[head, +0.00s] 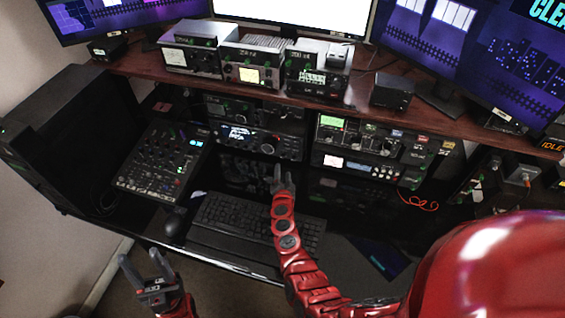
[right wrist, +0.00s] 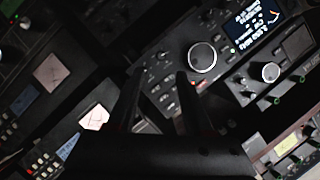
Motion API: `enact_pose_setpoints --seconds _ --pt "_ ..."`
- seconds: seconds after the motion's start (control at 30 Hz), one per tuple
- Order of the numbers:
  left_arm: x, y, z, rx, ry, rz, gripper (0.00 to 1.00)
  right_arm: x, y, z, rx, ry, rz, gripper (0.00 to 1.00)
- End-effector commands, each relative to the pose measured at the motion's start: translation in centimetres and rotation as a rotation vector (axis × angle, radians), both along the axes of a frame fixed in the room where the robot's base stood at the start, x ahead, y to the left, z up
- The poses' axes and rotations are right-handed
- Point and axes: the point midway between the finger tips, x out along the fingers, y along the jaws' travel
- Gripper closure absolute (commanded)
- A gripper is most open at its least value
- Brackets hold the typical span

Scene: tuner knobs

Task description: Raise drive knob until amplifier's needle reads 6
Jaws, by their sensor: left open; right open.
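The right-hand rack under the shelf has a pale lit meter (head: 333,162); a pale lit meter (right wrist: 95,118) also shows in the right wrist view. Its needle is too small to read. Labels are unreadable, so I cannot tell which knob is the drive knob or which unit is the amplifier. My right gripper (head: 283,178) is raised above the keyboard, in front of the gap between the middle radio and the right rack. In the right wrist view its fingers (right wrist: 157,98) are apart with nothing held. My left gripper (head: 142,263) is open and empty, low at the left.
The middle radio (head: 262,141) has a large round knob (right wrist: 202,57). Meter boxes (head: 252,75) line the shelf (head: 135,68) below the monitors. A dark tower stands far left.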

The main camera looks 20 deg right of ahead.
Motion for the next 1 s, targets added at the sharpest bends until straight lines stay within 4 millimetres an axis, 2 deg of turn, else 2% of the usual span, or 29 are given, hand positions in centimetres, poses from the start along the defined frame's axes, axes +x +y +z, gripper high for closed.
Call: enact_pose_setpoints --seconds 0.03,0.2,0.4,0.6,0.87,1.0 --pt "0.0 0.0 -0.9 0.0 0.0 0.0 0.5 1.1 0.0 -0.4 -0.004 -0.004 0.006 0.49" --pt "0.0 0.0 -2.4 0.0 0.0 0.0 0.5 3.9 -1.0 -1.5 -0.003 -0.002 0.007 0.49" --pt "0.0 0.0 -4.0 0.0 0.0 0.0 0.5 6.3 -1.8 -2.2 -0.002 0.0 0.006 0.49" --pt "0.0 0.0 -4.5 0.0 0.0 0.0 0.5 7.4 -2.2 -2.2 0.001 -0.001 0.003 0.49" --pt "0.0 0.0 -4.4 0.0 0.0 0.0 0.5 7.4 -2.2 -2.1 0.002 -0.001 0.002 0.49" --pt "0.0 0.0 -4.4 0.0 0.0 0.0 0.5 7.4 -2.2 -2.1 0.002 -0.001 0.002 0.71"
